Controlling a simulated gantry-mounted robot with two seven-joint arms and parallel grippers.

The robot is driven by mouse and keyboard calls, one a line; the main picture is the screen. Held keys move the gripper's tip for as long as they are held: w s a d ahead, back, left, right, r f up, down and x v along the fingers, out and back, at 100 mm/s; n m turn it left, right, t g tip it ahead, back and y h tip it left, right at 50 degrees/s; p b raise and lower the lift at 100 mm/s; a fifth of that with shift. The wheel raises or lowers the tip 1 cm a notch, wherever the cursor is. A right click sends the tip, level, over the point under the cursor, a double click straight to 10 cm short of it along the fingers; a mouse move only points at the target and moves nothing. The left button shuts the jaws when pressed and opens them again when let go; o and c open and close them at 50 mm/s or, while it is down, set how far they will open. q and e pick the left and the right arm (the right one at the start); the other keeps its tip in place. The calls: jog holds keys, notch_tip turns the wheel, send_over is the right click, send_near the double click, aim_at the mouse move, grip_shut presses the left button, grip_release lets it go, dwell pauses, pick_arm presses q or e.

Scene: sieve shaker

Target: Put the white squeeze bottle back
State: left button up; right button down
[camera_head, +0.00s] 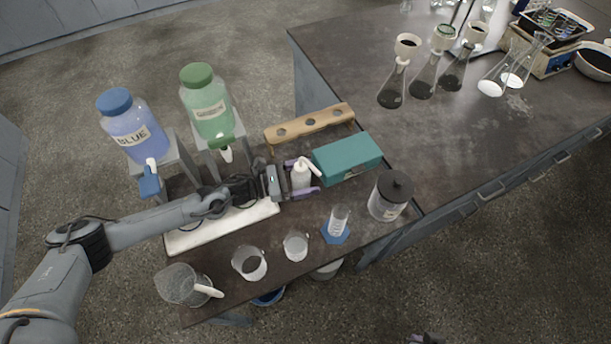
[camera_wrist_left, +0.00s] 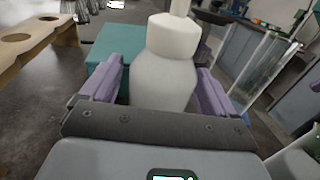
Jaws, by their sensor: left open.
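The white squeeze bottle (camera_head: 299,176) stands upright on the bench, between the wooden rack and the front row of vessels. In the left wrist view the bottle (camera_wrist_left: 165,70) stands between my purple fingers. My left gripper (camera_head: 303,177) is open around the bottle, with one finger on each side. A small gap shows at the right finger; whether the left finger touches is hard to tell. The bottle's base is hidden in the wrist view. My right gripper is not clearly in view; only a small dark part shows at the bottom edge of the head view.
A teal box (camera_head: 347,158) stands right of the bottle and a wooden rack (camera_head: 310,124) behind it. Blue (camera_head: 133,128) and green (camera_head: 208,105) carboys stand at the left.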

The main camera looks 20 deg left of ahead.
pick_arm(q)
jog(key=v, duration=1.1)
jog(key=shift+s+a, duration=0.25)
jog(key=shift+a, duration=0.05)
jog(key=shift+a+r, duration=0.1)
